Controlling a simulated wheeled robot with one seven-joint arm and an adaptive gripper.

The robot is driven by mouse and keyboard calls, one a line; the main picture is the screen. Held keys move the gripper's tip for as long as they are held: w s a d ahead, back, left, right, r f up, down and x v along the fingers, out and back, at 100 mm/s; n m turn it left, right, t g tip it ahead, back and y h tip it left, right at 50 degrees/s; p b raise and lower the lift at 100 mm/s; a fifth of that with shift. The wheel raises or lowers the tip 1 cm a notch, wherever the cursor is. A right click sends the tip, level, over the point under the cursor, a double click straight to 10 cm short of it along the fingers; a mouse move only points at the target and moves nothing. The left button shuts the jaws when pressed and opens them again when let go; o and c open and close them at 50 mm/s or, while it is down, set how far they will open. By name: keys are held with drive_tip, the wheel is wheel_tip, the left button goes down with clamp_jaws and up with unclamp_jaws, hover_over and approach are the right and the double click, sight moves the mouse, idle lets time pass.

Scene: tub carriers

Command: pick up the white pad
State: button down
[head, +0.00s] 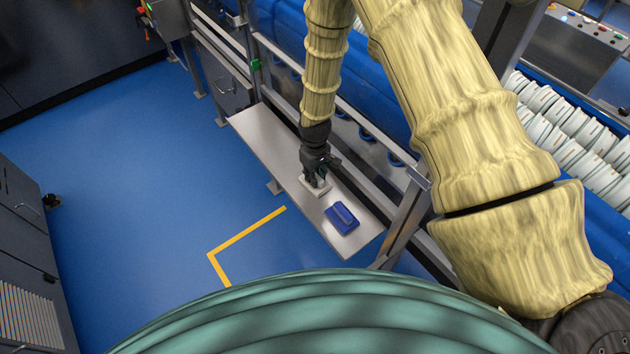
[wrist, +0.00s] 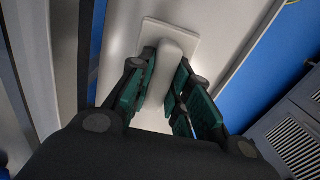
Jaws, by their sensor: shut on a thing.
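The white pad (head: 323,186) is on the grey metal shelf (head: 270,142), just below my gripper (head: 315,178) in the head view. In the wrist view the pad shows as a flat white square plate (wrist: 190,42) with a raised rounded handle (wrist: 168,62). My gripper (wrist: 163,88) has its green-lined fingers on both sides of this handle and is shut on it. The fingers hide part of the pad. I cannot tell whether the pad's plate touches the shelf or is slightly above it.
A blue pad (head: 342,218) with a handle lies on the shelf close to the white pad, nearer the shelf's front end. A metal frame post (head: 405,215) stands beside the shelf. The far part of the shelf is bare. Blue floor with yellow tape (head: 245,233) lies to the left.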

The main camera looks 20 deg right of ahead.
drive_tip(key=shift+r, duration=0.1)
drive_tip(key=shift+r+b, duration=1.5)
drive_tip(key=shift+r, duration=3.45)
